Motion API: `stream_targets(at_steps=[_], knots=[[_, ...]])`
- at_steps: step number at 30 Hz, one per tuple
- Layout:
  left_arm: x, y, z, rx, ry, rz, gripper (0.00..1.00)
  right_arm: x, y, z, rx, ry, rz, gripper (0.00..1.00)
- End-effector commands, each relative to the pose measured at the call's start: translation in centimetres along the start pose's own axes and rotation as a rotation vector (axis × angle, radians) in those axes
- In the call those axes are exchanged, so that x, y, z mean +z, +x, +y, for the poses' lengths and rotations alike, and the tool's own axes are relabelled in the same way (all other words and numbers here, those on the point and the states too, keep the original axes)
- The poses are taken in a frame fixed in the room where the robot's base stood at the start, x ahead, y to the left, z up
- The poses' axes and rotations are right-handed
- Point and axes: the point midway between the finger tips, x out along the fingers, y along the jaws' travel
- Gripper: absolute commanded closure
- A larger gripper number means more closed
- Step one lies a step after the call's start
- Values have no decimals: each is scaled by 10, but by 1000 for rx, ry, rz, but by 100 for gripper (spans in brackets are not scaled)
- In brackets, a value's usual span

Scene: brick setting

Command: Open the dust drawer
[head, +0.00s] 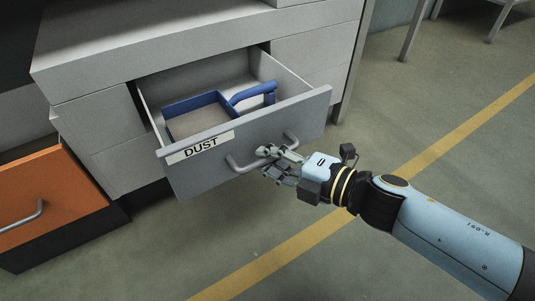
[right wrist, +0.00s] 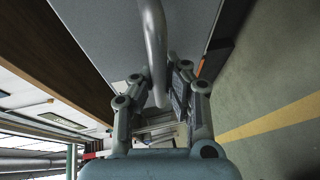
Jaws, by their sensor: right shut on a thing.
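The dust drawer (head: 255,137) is a grey drawer with a white label reading DUST (head: 201,147). It stands pulled well out of the pale grey cabinet, with its inside showing. A grey bar handle (head: 235,162) runs across its front and also shows in the right wrist view (right wrist: 153,40). A blue dustpan-like object (head: 204,101) with a blue handle (head: 252,93) lies in the drawer. My left gripper is not in view.
An orange drawer front (head: 50,196) with a grey handle stands out at the lower left. The cabinet top (head: 130,45) is bare where it shows. The green-grey floor (head: 430,120) with a yellow line (head: 450,137) is clear to the right. Table legs (head: 413,30) stand at the far right.

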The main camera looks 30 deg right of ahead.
Motion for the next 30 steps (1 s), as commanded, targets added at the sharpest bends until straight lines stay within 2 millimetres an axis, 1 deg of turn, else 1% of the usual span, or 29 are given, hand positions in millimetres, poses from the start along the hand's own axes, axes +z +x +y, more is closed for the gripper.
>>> stream_targets(at_steps=[2, 3, 9, 10, 15, 17, 20, 23, 30], knots=[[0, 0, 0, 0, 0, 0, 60, 0, 1, 2, 3, 3, -1, 100], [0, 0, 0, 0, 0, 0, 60, 0, 1, 2, 3, 3, -1, 92], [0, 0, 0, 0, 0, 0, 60, 0, 0, 1, 2, 1, 0, 66], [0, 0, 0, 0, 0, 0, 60, 0, 0, 1, 2, 1, 0, 64], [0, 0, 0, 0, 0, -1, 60, 0, 0, 1, 1, 1, 0, 64], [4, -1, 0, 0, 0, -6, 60, 0, 0, 0, 1, 1, 0, 64], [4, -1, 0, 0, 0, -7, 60, 0, -6, 0, 0, 0, 1, 64], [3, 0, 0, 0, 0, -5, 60, 0, -20, -1, -3, 0, 1, 64], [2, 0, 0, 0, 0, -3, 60, 0, -74, -1, -5, 2, 2, 64]])
